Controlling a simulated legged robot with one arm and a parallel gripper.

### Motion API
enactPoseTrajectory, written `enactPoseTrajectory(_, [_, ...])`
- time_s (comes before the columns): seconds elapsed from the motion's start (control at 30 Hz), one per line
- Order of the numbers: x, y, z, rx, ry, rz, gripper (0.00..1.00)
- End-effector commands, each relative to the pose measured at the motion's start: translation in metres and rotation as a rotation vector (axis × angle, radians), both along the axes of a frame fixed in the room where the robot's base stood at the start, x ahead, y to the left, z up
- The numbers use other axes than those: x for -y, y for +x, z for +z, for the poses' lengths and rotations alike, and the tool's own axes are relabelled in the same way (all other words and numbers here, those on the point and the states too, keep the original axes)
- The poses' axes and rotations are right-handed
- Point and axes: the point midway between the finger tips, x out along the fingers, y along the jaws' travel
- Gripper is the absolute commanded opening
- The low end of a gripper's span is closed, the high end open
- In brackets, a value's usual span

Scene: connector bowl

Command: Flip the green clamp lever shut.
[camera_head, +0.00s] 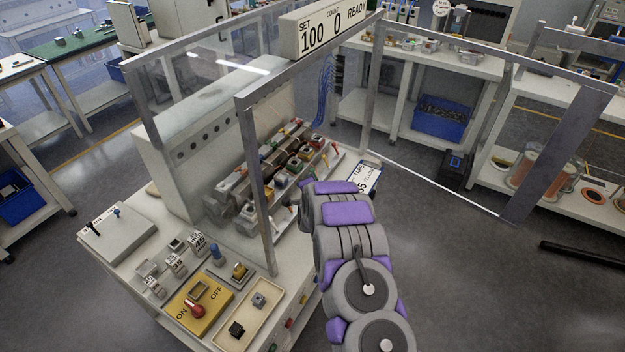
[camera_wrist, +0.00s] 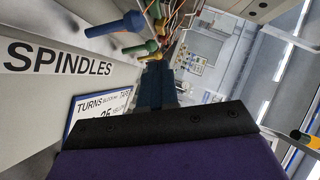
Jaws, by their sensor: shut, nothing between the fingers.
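The green clamp lever (camera_wrist: 140,48) shows in the wrist view near the top middle, between a blue lever (camera_wrist: 118,26) and a yellow one (camera_wrist: 150,57). My gripper (camera_wrist: 156,72) is shut and empty. Its dark fingers point up the picture, with their tips just below the yellow and green levers. I cannot tell whether they touch. In the head view my arm ends beside the row of clamps on the machine (camera_head: 290,165), and my gripper is hidden there. The green lever cannot be picked out surely in that view.
A clear guard with metal posts (camera_head: 256,180) stands around the clamps. A "TURNS" card (camera_wrist: 100,105) and a "SPINDLES" label (camera_wrist: 58,60) are close to my gripper. A control panel with a yellow ON/OFF plate (camera_head: 205,302) is at front left. Open floor lies right.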

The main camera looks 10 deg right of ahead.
Motion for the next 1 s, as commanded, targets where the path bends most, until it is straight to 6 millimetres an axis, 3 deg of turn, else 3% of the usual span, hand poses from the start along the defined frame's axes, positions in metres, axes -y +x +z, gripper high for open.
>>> enactPoseTrajectory(1.0, [-0.028, -0.140, 0.070, 0.000, 0.001, 0.000, 0.00])
